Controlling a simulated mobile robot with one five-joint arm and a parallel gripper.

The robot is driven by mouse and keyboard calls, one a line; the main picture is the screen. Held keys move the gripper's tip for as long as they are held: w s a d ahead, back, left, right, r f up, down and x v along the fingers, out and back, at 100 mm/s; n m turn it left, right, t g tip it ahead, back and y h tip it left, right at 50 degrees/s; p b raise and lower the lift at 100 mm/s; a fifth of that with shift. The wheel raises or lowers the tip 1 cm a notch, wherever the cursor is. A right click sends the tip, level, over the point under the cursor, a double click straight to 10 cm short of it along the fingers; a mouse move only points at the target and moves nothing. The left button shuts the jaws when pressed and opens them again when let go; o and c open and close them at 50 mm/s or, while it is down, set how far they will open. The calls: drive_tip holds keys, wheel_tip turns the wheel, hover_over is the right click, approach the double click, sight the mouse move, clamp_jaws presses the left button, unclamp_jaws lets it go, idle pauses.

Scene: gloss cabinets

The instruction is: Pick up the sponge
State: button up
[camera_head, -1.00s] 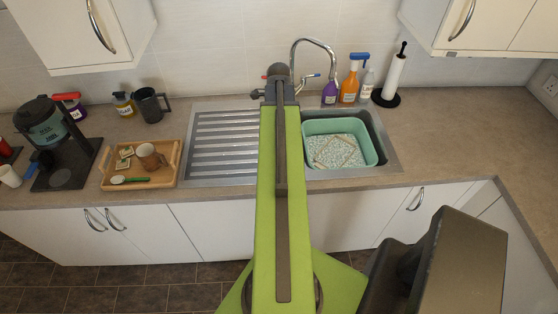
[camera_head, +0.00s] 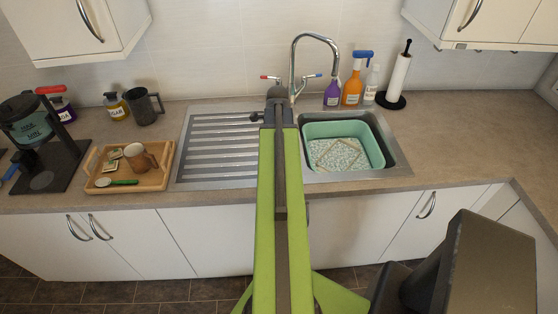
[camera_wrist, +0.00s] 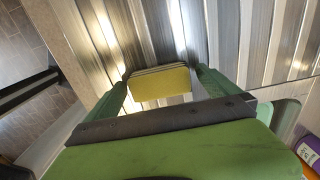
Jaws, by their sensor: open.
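The sponge (camera_wrist: 160,84) is a yellow block with grey layered edges, in the middle of the wrist view in front of the ribbed metal drainer. My gripper (camera_wrist: 163,79) has its two green fingers apart, one on each side of the sponge. Narrow gaps seem to show beside it; I cannot tell whether either finger touches it. In the head view my green arm hides the sponge and the fingers, over the right side of the drainer (camera_head: 215,150).
The sink with a green tub (camera_head: 378,150) lies right of my arm, the tap (camera_head: 294,65) behind it. Bottles (camera_head: 352,90) and a paper roll (camera_head: 397,75) stand at the back right. A wooden tray (camera_head: 150,181) with a mug (camera_head: 139,158) is at the left.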

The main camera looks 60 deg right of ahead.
drive_tip(key=shift+r, duration=0.1)
drive_tip(key=c, duration=1.4)
drive_tip(key=shift+o, duration=0.2)
drive_tip(key=r+p, duration=0.5)
drive_tip(key=shift+s+d+r, duration=0.2)
drive_tip(key=shift+s+d, duration=0.05)
drive_tip(key=shift+s, duration=0.05)
drive_tip(key=s+d+r+p, duration=0.5)
drive_tip(key=s+d+p, duration=0.1)
drive_tip(key=s, duration=0.3)
drive_tip(key=shift+r, duration=0.3)
